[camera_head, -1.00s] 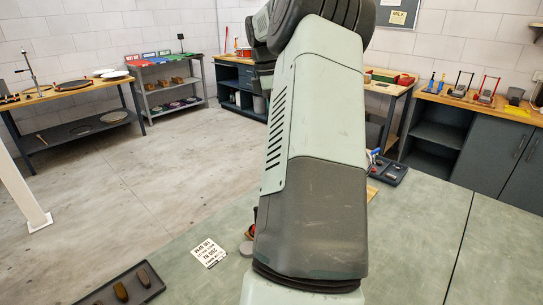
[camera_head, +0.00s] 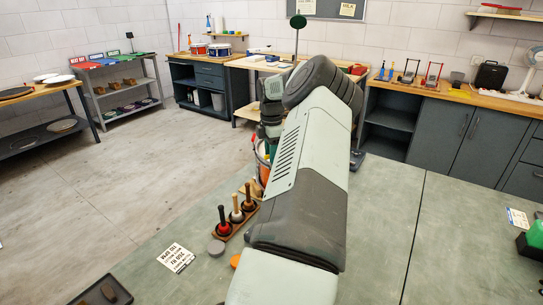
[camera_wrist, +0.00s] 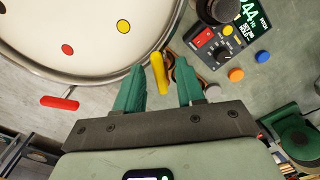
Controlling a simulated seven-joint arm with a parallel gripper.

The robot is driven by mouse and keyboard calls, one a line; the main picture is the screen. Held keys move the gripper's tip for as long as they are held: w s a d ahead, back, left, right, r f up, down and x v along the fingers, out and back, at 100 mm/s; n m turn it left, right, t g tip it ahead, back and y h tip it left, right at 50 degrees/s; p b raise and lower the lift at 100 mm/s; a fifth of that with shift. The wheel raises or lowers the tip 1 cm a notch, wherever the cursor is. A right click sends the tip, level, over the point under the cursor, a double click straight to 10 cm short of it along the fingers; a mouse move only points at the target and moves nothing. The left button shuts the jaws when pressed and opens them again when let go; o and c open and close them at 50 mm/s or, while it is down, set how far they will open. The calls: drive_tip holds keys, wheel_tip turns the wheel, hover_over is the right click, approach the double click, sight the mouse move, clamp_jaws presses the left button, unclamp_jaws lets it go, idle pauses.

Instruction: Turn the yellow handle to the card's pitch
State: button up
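The yellow handle (camera_wrist: 159,72) stands at the rim of a drum with a pale head (camera_wrist: 85,28) in the wrist view. My gripper (camera_wrist: 160,78) is open, with one green finger on each side of the handle and gaps between. I cannot tell whether the fingers reach down around it. A red handle (camera_wrist: 60,102) sits at the rim further left. A pitch meter (camera_wrist: 222,38) with a green display is at the upper right; part of its reading is cut off. A white card (camera_head: 176,257) lies on the bench in the head view; its print is too small to read.
A wooden rack of mallets (camera_head: 237,218), a grey puck (camera_head: 216,247) and an orange puck (camera_head: 235,262) stand beside my arm. A blue puck (camera_wrist: 262,56) is near the meter. A dark tray (camera_head: 101,291) is at the lower left. The bench's right side is largely clear.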

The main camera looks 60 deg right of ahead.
drive_tip(key=shift+f, duration=0.6)
clamp_jaws()
drive_tip(key=m, duration=0.5)
drive_tip(key=shift+r+m, duration=0.1)
drive_tip(key=shift+m, duration=0.2)
drive_tip(key=m, duration=0.5)
drive_tip(key=shift+m, duration=0.3)
